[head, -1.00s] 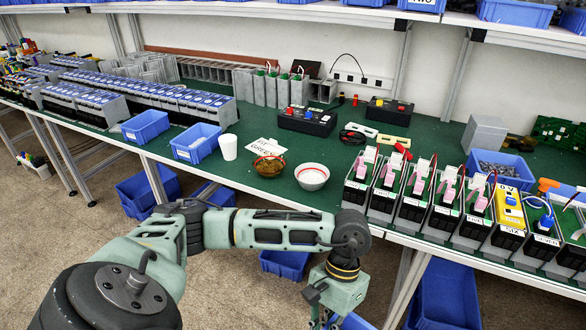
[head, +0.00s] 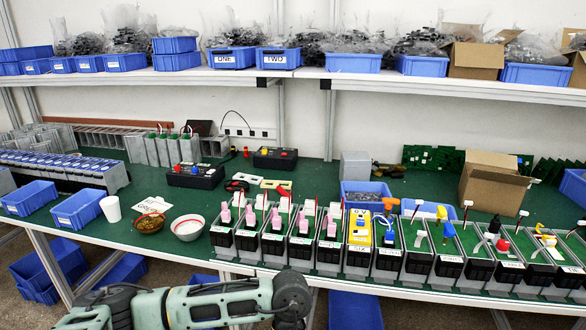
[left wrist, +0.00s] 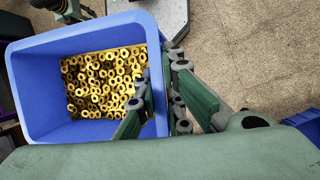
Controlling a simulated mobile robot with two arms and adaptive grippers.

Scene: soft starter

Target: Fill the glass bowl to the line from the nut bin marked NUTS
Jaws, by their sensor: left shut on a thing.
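In the left wrist view, a blue bin (left wrist: 38,92) holds many small brass-coloured nuts (left wrist: 105,84). My left gripper (left wrist: 158,72) is shut on the bin's right wall, one finger inside and one outside. No NUTS marking shows on it. In the head view, a bowl with brownish contents (head: 154,226) and a white-looking bowl with a red line near its rim (head: 188,231) stand side by side near the table's front edge. I cannot tell surely which is glass. The left gripper is below the head view's frame; the right is in neither current view.
A white cup (head: 111,209) and a lettered card (head: 152,205) are beside the bowls. Blue bins (head: 78,207) stand to their left. A row of dark units (head: 272,246) fills the front edge to the right. A shelf (head: 300,73) runs above the green table.

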